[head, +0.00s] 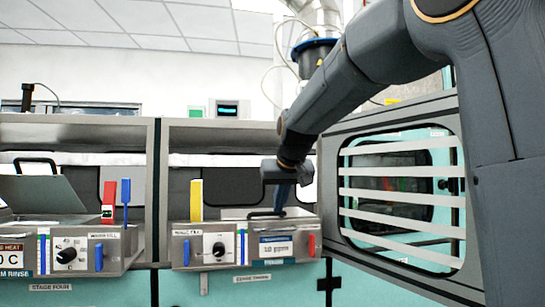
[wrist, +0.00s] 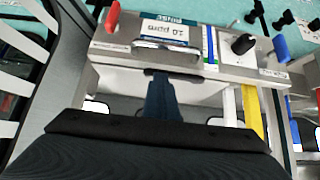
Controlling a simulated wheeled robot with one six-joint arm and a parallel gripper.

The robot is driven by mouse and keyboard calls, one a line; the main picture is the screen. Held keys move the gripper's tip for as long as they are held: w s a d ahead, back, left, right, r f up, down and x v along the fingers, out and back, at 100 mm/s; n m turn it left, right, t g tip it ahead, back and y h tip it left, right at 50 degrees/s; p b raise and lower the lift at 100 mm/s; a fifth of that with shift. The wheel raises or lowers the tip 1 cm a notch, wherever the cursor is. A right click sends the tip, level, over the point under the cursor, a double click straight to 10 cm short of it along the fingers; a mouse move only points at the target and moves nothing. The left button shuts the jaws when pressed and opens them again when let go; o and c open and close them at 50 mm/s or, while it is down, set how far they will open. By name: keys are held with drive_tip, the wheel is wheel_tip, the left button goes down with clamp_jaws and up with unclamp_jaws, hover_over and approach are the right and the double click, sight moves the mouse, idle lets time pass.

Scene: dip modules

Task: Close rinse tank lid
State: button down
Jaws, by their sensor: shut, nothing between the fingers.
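The rinse tank (head: 275,245) is the right-hand tank in the head view; its front label reads as rinse in the wrist view (wrist: 170,35). Its lid (head: 235,213) lies low and nearly flat over the tank, with a black bar handle (head: 262,213) near the front edge. I cannot tell whether the lid is fully seated. My gripper (head: 281,208) points down at the handle, shut and empty. In the wrist view my gripper (wrist: 162,82) reaches the handle (wrist: 180,75); whether they touch is unclear. My wrist hides part of the lid.
A yellow upright lever (head: 196,200) stands left of the lid. A second tank at left has its lid (head: 45,194) raised. A slatted window panel (head: 402,200) stands close on the right. Knobs and a red tab (head: 311,245) line the rinse tank's front.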

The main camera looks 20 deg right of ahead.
drive_tip(key=shift+s+f, duration=0.1)
drive_tip(key=shift+f, duration=0.55)
drive_tip(key=d+p+v, duration=0.1)
drive_tip(key=p+v, duration=0.1)
drive_tip(key=v, duration=1)
drive_tip(key=s+a+f+g, duration=0.2)
drive_tip(key=s+f, duration=0.2)
drive_tip(key=f, duration=1)
drive_tip(key=s+a+f+g, duration=0.2)
drive_tip(key=s+f+g, duration=0.1)
drive_tip(key=f, duration=1)
drive_tip(key=s+a+f+n+g, duration=0.1)
drive_tip(key=s+a+f+g, duration=0.1)
drive_tip(key=s+f, duration=1.4)
drive_tip(key=shift+s+f+g+y, duration=0.4)
drive_tip(key=shift+f+g, duration=0.3)
drive_tip(key=shift+f, duration=0.05)
drive_tip(key=shift+s+d, duration=0.1)
